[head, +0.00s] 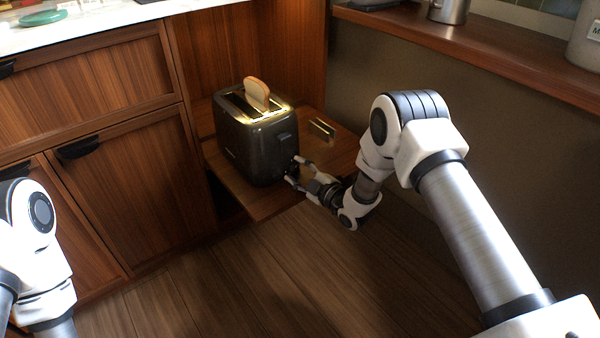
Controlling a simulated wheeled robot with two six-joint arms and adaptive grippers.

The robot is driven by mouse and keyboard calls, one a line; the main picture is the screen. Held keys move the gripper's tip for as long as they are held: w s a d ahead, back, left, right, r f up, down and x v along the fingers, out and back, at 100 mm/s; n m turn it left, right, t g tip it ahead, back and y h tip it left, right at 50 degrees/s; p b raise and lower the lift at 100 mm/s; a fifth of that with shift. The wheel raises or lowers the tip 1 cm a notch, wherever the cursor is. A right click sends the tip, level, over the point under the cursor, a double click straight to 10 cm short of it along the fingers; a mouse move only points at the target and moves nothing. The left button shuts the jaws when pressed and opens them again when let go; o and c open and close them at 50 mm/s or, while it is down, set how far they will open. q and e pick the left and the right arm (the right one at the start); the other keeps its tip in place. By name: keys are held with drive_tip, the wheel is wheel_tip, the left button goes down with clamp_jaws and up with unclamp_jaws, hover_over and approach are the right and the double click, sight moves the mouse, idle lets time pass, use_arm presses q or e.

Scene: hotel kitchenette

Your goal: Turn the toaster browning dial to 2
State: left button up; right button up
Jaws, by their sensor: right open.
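A dark toaster (246,149) stands on a pull-out wooden shelf (268,204), with a slice of bread (257,93) sticking up from a slot. Its lever (285,136) shows on the end facing right. My right gripper (294,174) is open at the lower part of that end, its fingers close around where the dial would sit. The dial and its setting are too small and covered to make out, and I cannot tell whether the fingers touch it. My left arm (38,245) shows at the left edge; its gripper is out of view.
Wooden cabinets (125,180) with dark handles stand left of the shelf under a pale counter (100,22). A raised wooden ledge (480,45) with a metal vessel (449,10) runs along the right. The wooden floor in front is clear.

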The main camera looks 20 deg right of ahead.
drive_tip(key=v, duration=1.2)
